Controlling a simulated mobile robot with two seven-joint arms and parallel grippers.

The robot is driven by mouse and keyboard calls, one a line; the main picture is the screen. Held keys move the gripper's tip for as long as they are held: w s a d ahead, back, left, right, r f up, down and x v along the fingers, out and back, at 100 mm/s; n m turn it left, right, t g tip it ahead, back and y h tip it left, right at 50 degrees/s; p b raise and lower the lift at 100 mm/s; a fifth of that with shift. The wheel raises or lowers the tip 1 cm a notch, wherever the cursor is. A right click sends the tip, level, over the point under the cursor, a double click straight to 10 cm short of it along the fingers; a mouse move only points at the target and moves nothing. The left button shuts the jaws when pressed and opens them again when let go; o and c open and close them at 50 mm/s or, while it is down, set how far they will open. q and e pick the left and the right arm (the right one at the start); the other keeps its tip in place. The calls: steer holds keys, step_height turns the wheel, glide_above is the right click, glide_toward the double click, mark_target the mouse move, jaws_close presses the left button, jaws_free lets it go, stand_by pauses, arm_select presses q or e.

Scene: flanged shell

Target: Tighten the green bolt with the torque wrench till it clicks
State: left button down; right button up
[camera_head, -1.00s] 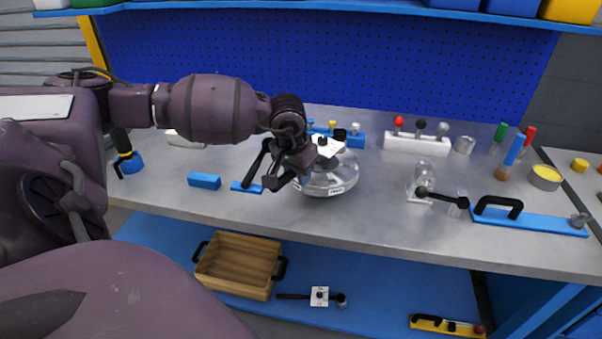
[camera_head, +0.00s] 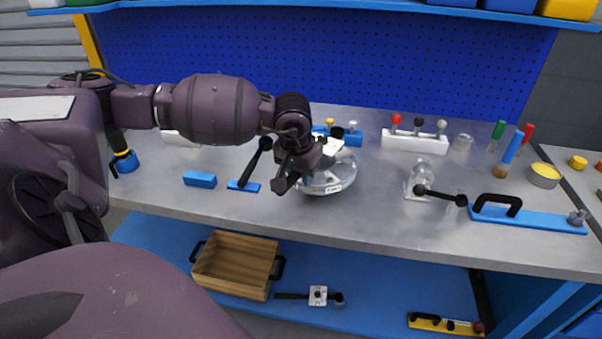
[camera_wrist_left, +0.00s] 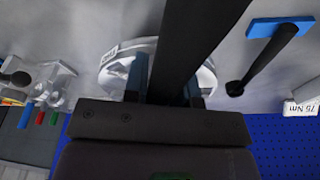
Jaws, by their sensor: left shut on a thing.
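My left gripper (camera_head: 298,178) is over the near-left part of the round, clear-and-silver flanged shell (camera_head: 330,182) on the bench. In the left wrist view, its blue-tipped fingers (camera_wrist_left: 167,82) are shut on a thick black bar (camera_wrist_left: 205,30). The bar looks like the torque wrench's handle; its working end is hidden. The shell (camera_wrist_left: 112,72) shows partly behind the bar. A white piece (camera_head: 333,149) shows just behind the gripper. I cannot make out the green bolt on the shell; the gripper and bar cover part of it. My right gripper is out of view.
Left of the shell, a black-handled tool (camera_head: 255,163) stands on a blue base; a blue block (camera_head: 200,180) lies nearby. Behind are a blue rack (camera_head: 350,137) and a white rack (camera_head: 414,143). A clear fixture (camera_head: 421,174) and a blue bar with black handle (camera_head: 528,217) are at right.

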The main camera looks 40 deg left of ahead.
arm_select(q)
steer(key=shift+r, duration=0.1)
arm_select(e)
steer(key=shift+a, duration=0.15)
arm_select(q)
steer(key=shift+w+r, duration=0.1)
steer(key=shift+r, duration=0.25)
steer(key=shift+w+p+v, duration=0.15)
steer(key=shift+p+v, duration=0.1)
steer(key=shift+v, duration=0.45)
steer(key=shift+w+p+v, duration=0.15)
steer(key=shift+p+v, duration=0.1)
steer(key=shift+v, duration=0.4)
steer(key=shift+w+p+v, duration=0.15)
steer(key=shift+v, duration=0.5)
steer(key=shift+w+p+v, duration=0.15)
steer(key=shift+v, duration=0.55)
steer(key=shift+s+a, duration=0.1)
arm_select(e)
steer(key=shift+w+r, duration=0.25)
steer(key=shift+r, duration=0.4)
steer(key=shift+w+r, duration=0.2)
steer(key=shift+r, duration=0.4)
